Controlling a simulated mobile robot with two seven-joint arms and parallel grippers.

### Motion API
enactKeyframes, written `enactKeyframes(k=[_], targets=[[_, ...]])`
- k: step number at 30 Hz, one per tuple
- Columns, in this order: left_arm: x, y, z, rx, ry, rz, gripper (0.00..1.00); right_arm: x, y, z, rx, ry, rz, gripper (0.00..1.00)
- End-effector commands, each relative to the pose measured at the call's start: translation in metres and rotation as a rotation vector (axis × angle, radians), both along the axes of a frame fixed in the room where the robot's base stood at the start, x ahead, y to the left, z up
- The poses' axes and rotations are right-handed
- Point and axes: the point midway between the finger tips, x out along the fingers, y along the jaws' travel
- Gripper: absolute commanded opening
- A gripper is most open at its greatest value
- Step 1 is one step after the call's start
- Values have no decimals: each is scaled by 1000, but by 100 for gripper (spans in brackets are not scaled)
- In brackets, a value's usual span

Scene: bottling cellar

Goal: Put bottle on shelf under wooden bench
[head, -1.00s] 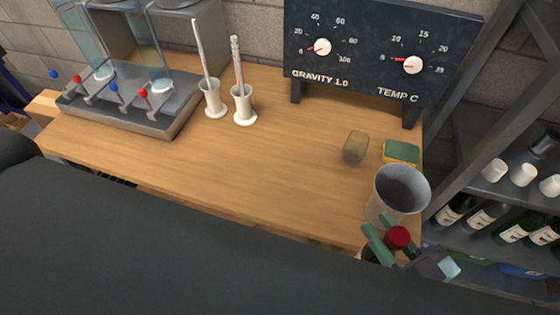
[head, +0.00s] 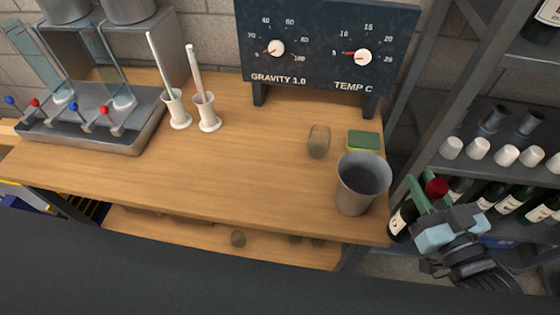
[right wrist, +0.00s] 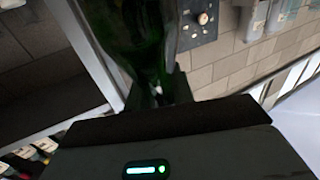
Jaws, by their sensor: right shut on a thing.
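A dark green bottle with a red top and pale label (head: 402,221) is held just off the right end of the wooden bench (head: 240,180). My right gripper (head: 428,203) is shut on it near its neck. In the right wrist view the green bottle (right wrist: 140,40) fills the top middle, in front of the jaws. The bottle leans, with its base toward lower left. The shelf under the bench (head: 215,247) shows as a lower wooden board, partly hidden by the benchtop and my dark body. My left gripper is out of view.
A grey metal bucket (head: 362,184), a sponge (head: 364,141) and a brownish jar (head: 319,142) stand at the bench's right end. Small brown objects (head: 238,239) sit on the lower shelf. A dark rack (head: 440,165) with bottles and white cups stands close right.

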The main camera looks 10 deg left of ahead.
Motion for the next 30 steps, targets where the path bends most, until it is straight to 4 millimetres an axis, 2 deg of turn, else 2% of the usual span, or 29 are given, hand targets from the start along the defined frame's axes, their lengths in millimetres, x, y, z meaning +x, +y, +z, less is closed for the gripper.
enactKeyframes(k=[4,10,30], targets=[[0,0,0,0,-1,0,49,13,-20,9,14,-8,-114,0],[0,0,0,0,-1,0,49,21,-30,15,24,-6,-220,0],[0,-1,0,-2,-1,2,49,27,-10,26,24,0,-383,0]])
